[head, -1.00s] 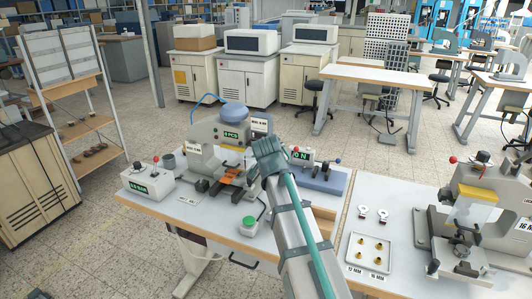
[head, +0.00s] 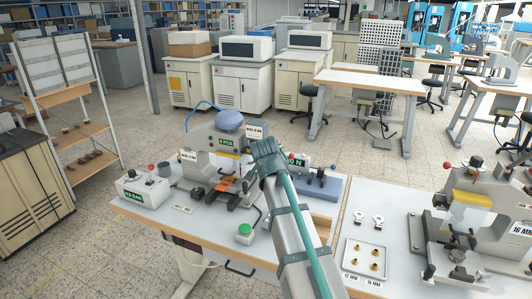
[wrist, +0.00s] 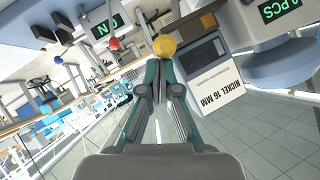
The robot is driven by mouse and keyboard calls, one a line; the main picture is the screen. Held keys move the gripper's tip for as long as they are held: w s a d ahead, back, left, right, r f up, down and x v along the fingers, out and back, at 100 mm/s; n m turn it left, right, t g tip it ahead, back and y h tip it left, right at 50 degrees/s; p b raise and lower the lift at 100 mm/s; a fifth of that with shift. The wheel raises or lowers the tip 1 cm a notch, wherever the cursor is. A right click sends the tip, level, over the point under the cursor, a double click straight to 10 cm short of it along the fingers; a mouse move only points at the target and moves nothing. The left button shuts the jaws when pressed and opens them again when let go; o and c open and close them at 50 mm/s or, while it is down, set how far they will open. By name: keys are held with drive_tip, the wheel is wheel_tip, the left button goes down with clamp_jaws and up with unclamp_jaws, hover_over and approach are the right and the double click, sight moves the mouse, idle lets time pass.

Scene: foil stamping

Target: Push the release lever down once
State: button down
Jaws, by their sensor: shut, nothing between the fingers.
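In the wrist view the fingers of my gripper (wrist: 160,75) are shut and empty. Their tips are close to a round yellow knob (wrist: 164,46), which partly overlaps them in the picture; I cannot tell whether they touch. None of these is marked as the release lever. In the head view my wrist and forearm reach over the bench at the grey stamping press (head: 200,142) and hide the gripper and the yellow knob.
A panel marked NICKEL 16 MM (wrist: 212,82) and a counter display (wrist: 280,9) are right of the fingers. A green button (head: 244,234) and a control box (head: 144,190) stand on the bench. A second press (head: 478,212) and a parts tray (head: 350,262) are on the right.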

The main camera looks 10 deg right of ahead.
drive_tip(key=s+r, duration=0.8)
drive_tip(key=r, duration=0.1)
drive_tip(key=shift+s+r, duration=0.25)
drive_tip(key=shift+s, duration=0.1)
drive_tip(key=shift+f, duration=0.1)
idle(0.3)
